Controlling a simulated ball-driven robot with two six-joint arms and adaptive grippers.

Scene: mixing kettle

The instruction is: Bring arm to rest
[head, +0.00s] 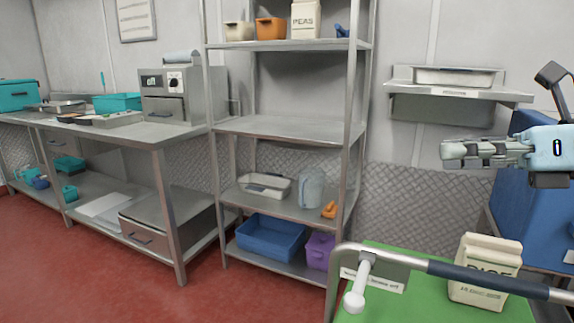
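My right gripper (452,153) is at the right side of the head view, level, with its fingers pointing left. It is in the air in front of the wall, below the wall shelf and above the green-topped cart. Nothing shows between its fingers, but they overlap from this side, so I cannot tell whether it is open or shut. My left gripper and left arm are not in view.
A cart with a green top (388,306) and a blue-grey handle bar (478,280) is at the lower right, with a rice carton (487,254) behind the bar. A metal shelf rack (285,127) and a steel table (110,133) stand left. Red floor (90,275) is clear.

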